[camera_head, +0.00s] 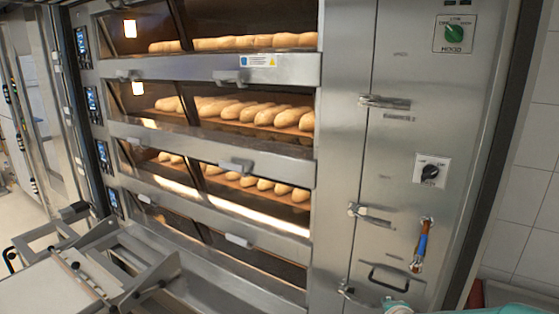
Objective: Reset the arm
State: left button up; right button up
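Neither of my grippers shows in the head view. Teal and pale parts, which look like pieces of my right arm, show at the bottom edge right of centre, cut off by the frame. Nothing can be seen of what the grippers hold.
A steel deck oven (335,150) fills the middle, its decks holding rows of bread loaves (265,115). Its right panel has a green knob (454,33), a black knob (430,171) and latches (385,102). A metal loader frame (120,258) stands at lower left. A tiled wall (530,220) is at right.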

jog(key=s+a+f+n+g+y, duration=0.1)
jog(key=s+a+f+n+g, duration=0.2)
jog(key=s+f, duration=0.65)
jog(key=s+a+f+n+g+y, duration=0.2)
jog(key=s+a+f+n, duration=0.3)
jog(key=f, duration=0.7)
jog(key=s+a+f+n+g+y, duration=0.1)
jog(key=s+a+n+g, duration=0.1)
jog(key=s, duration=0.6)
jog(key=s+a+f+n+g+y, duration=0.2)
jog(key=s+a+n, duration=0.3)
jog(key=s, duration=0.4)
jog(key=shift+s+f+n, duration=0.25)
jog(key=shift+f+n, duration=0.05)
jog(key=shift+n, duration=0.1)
